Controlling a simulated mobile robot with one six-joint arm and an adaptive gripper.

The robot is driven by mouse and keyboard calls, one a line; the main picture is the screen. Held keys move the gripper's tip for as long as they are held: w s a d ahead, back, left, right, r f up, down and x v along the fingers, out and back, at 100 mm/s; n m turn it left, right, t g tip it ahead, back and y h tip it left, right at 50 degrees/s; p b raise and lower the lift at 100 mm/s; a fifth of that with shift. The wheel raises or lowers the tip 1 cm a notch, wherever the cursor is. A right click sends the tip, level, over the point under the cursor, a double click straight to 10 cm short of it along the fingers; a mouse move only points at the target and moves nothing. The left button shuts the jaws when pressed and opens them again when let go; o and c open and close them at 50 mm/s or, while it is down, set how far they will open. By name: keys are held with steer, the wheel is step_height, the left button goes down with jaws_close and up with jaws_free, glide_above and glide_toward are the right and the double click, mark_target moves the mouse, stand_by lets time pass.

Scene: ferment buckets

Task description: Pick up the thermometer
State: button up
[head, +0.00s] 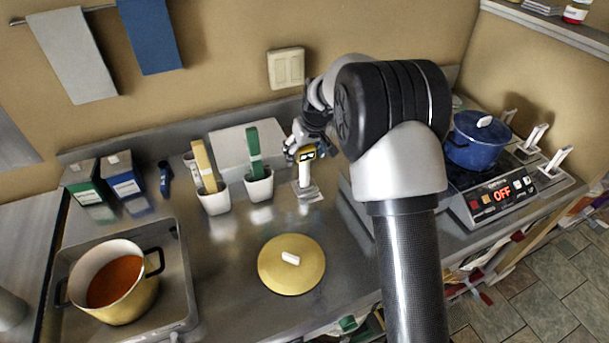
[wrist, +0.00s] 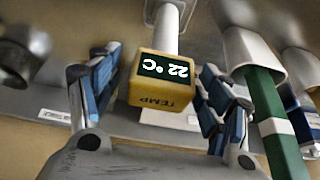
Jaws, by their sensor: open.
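The thermometer has a yellow head (wrist: 162,82) with a dark display reading 22 °C and the word TEMP, upside down in the wrist view. It stands upright on a white stem. In the head view its yellow head (head: 306,154) shows at my gripper, with the white stem and a pale base below. My gripper (wrist: 160,95) is open, with one blue-padded finger on each side of the yellow head. Gaps show between the head and both fingers. In the head view my gripper (head: 303,148) partly covers the thermometer.
White cups with a green-handled tool (head: 254,150) and a yellow-handled tool (head: 204,165) stand to the left. A yellow lid (head: 291,264) lies in front. A blue pot (head: 477,141) sits on the stove at right. A pot of red liquid (head: 115,280) stands in a tray at left.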

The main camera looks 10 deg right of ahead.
steer(key=shift+c, duration=0.2)
steer(key=shift+w, duration=0.1)
jaws_close()
stand_by(0.7)
